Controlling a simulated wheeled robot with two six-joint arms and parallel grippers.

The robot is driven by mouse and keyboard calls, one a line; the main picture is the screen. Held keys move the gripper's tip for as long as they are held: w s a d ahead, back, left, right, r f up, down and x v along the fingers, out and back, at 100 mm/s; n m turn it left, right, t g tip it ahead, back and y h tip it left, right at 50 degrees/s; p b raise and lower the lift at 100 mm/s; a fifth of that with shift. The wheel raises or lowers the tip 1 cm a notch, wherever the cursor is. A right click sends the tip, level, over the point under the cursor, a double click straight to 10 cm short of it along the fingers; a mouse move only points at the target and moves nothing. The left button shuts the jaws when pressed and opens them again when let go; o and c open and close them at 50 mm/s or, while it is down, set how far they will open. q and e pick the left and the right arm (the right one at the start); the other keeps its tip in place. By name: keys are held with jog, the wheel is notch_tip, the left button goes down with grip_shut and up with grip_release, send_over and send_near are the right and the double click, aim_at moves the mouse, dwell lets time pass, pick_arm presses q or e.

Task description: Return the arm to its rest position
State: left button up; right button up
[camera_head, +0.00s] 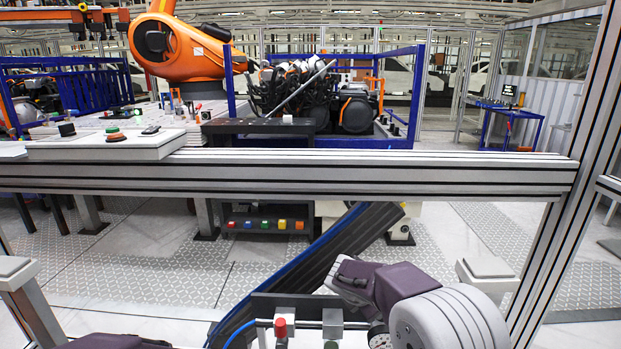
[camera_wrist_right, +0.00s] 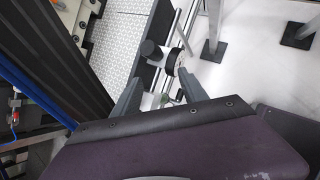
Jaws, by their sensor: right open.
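My right gripper (camera_wrist_right: 160,75) shows in the wrist view with its two grey fingers apart and nothing between them. Beyond the fingertips are a dark round knob and metal rods. In the head view my right arm (camera_head: 400,285), purple and light grey, reaches in from the bottom right and is bent toward the middle. The fingers cannot be made out there. A small purple part of my left arm (camera_head: 105,342) shows at the bottom left edge. My left gripper is out of view.
A metal rail (camera_head: 300,178) crosses in front, with a button box (camera_head: 110,145) on its left. A dark blue-edged beam (camera_head: 320,265) slants close beside my right arm. A fixture with a red knob (camera_head: 281,328) stands below. An upright post (camera_head: 560,220) is on the right.

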jog(key=s+d+f+m+g+y, duration=0.1)
jog(key=s+d+m, duration=0.25)
jog(key=s, duration=0.25)
jog(key=s+d+f+m+g, duration=0.1)
jog(key=s+d+m+g, duration=0.15)
jog(key=s+m, duration=0.3)
jog(key=s+a+f+m+g+y, duration=0.1)
jog(key=s+a+f+m+y, duration=0.15)
jog(key=s+m, duration=0.5)
jog(key=s+a+f+m+g+y, duration=0.1)
jog(key=s+f+m, duration=0.2)
jog(key=s+m, duration=0.4)
notch_tip(320, 180, up, 18)
jog(key=p, duration=1.8)
jog(key=shift+s+r+t+p, duration=0.2)
jog(key=shift+r+t+p, duration=0.05)
jog(key=shift+t+p, duration=0.1)
